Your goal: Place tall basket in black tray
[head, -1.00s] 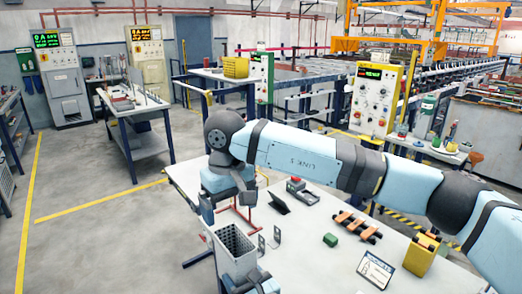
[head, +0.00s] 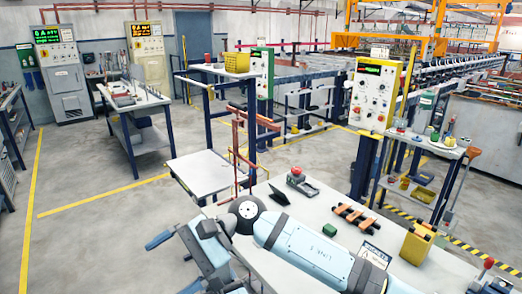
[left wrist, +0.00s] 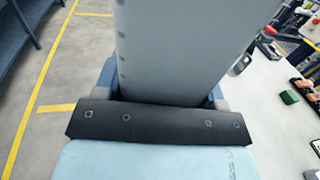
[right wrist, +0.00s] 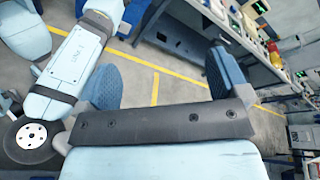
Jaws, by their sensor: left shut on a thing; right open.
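The tall basket (left wrist: 180,45) is a grey, tall, perforated box. It fills the middle of the left wrist view, so its inside and far end are hidden. My left gripper (left wrist: 162,88) is shut on it, with a finger on each side. Neither the left gripper nor the basket shows in the head view. My right gripper (head: 183,234) is open and empty at the near left corner of the white table. Its blue ridged fingers stand wide apart in the right wrist view (right wrist: 160,75). I cannot make out the black tray in any view.
A red wire frame (head: 238,150) stands behind. Floor at left is open.

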